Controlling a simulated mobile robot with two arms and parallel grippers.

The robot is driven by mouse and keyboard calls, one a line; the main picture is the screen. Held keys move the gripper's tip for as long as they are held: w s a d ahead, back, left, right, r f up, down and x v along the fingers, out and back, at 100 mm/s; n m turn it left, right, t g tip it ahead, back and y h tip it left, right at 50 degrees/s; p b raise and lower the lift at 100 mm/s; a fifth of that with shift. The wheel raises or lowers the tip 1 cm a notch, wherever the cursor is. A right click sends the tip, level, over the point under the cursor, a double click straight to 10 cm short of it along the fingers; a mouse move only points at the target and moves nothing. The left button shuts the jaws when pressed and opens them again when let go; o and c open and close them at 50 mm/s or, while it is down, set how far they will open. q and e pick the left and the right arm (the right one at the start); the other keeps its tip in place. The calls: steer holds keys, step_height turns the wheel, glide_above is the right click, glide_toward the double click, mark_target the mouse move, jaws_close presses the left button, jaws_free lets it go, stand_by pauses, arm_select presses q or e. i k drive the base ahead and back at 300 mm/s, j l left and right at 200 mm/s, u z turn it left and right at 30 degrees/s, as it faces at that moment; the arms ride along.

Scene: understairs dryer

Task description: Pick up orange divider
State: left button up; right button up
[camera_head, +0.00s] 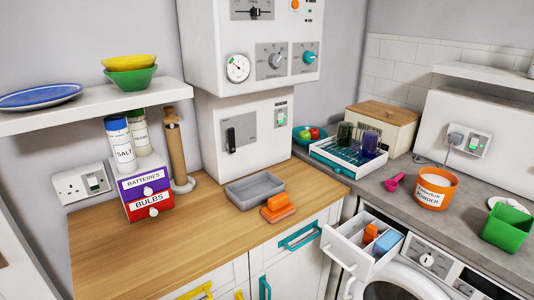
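A small upright orange piece (370,232), which looks like the orange divider, is in the open white drawer (345,250) at the lower right. It stands beside a light blue block (387,243); its lower part is hidden by the drawer walls. Another orange object (278,208), a block on a wider base, sits on the wooden counter beside a grey tray (255,190). I cannot tell for certain which one is the divider. Neither of my grippers is in view.
The wooden counter (150,245) is clear at front left. An orange powder tub (436,188), pink scoop (395,182) and green container (509,228) stand on the grey counter. A teal-lined tray (350,160) holds dark jars. A washing machine is below.

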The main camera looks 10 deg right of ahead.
mark_target(370, 233)
steer(key=i+l+z, duration=0.15)
steer(key=z, duration=1.05)
